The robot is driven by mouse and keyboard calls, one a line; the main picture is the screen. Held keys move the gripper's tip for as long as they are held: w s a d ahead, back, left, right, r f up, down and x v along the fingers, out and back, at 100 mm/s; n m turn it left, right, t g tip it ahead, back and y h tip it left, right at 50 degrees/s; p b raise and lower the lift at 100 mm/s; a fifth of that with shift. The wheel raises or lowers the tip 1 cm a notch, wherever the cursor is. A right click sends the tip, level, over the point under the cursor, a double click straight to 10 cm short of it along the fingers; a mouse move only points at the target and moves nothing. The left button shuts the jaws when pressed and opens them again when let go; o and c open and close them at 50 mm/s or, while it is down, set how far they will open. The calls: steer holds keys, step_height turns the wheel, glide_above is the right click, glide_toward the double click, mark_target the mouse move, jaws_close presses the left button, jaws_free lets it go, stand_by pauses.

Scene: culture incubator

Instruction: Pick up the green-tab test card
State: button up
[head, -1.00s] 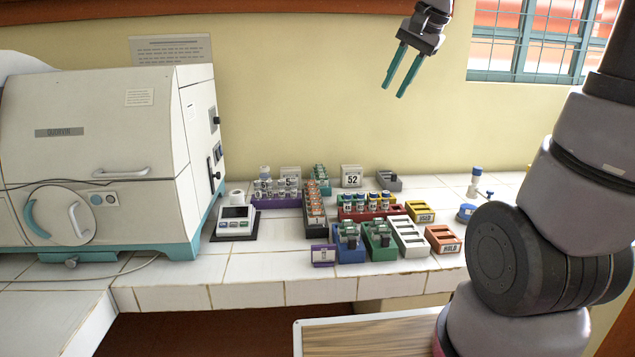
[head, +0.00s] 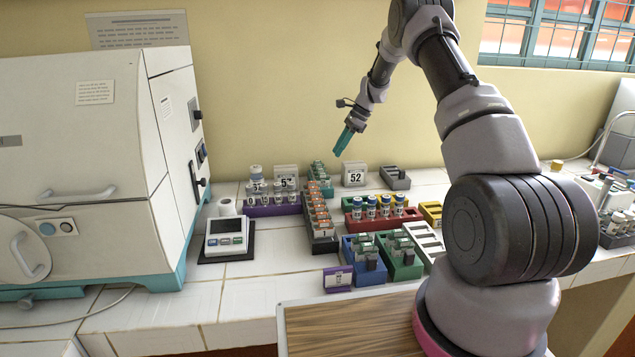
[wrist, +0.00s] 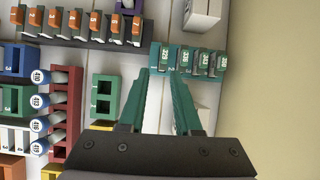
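A teal-green rack (head: 318,172) stands at the back, behind the orange-tab rack. In the wrist view this rack (wrist: 160,58) holds several upright cards with green tabs and numbered labels (wrist: 199,58). The numbers are small and hard to read. My gripper (head: 343,143) hangs above and slightly right of that rack, with teal fingers angled down. In the wrist view my gripper (wrist: 168,72) is open and empty, its fingertips appearing just below the rack's left part. More cards with green tops sit in a blue rack (head: 350,272) and a green rack (head: 402,270) near the front.
The orange-tab rack (wrist: 70,30) is close beside. The wall (head: 260,100) is behind. An empty green slotted block (wrist: 103,95) lies nearby.

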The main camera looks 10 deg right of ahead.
mark_target(323, 176)
steer(key=x, duration=0.4)
steer(key=w+x, duration=0.1)
steer(key=x, duration=0.2)
steer(key=shift+d+f, duration=0.15)
steer(key=shift+d, duration=0.1)
steer(key=shift+x, duration=2.7)
jaws_close()
